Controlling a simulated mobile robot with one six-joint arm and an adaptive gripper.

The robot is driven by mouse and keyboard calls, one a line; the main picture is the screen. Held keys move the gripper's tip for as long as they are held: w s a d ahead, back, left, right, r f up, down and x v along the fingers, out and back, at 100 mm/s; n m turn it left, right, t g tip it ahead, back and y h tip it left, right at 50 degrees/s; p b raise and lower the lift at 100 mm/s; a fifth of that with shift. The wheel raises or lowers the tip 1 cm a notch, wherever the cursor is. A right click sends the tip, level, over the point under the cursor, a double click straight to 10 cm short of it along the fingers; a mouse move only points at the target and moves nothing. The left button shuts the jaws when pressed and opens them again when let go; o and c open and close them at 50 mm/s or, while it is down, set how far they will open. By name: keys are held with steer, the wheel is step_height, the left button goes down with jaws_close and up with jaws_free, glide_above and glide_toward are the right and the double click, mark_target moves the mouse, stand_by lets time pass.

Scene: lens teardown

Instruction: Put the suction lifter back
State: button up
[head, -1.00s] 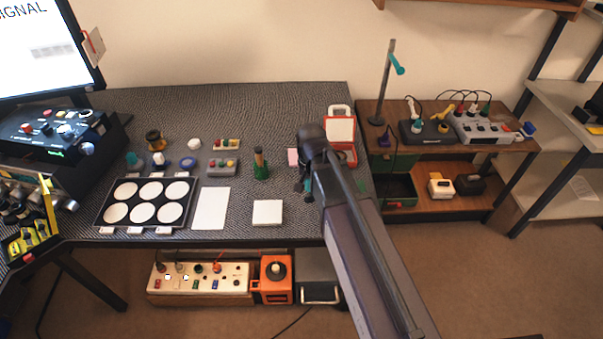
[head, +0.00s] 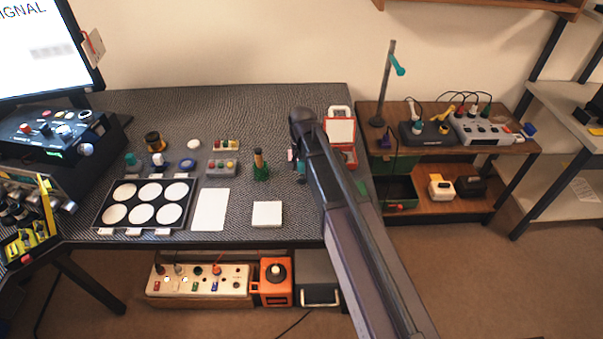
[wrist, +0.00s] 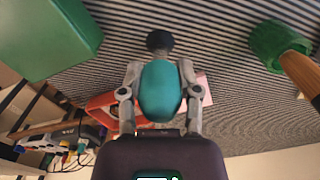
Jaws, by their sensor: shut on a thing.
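The suction lifter, with a teal rounded body (wrist: 160,92) and a dark round cup (wrist: 159,40), is held between the two grey fingers of my gripper (wrist: 160,80) in the wrist view. The cup points away from my palm, over the striped mat. In the head view my arm hides most of my gripper (head: 301,168) and the lifter, at the right part of the table. A pink square (wrist: 205,90) lies on the mat behind the right finger, partly hidden. I cannot tell whether the cup touches the mat.
A green-based piece with an orange-brown handle (head: 260,165) stands left of my gripper. A red case with a white lid (head: 341,132) is open behind my arm. A green block (wrist: 45,35) is close on the wrist view's left. A white pad (head: 267,213) lies near the front edge.

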mark_target(301, 173)
steer(key=shift+w+a, duration=0.1)
steer(key=shift+w, duration=0.25)
steer(key=shift+w+f+b, duration=0.25)
steer(key=shift+f+b, duration=0.35)
steer(key=shift+f, duration=0.05)
steer(key=shift+f+b, duration=1.2)
steer(key=shift+f, duration=0.2)
steer(key=o, duration=1.1)
steer(key=shift+r, duration=0.1)
steer(key=shift+r, duration=0.15)
step_height(301, 173, up, 12)
steer(key=p, duration=1.2)
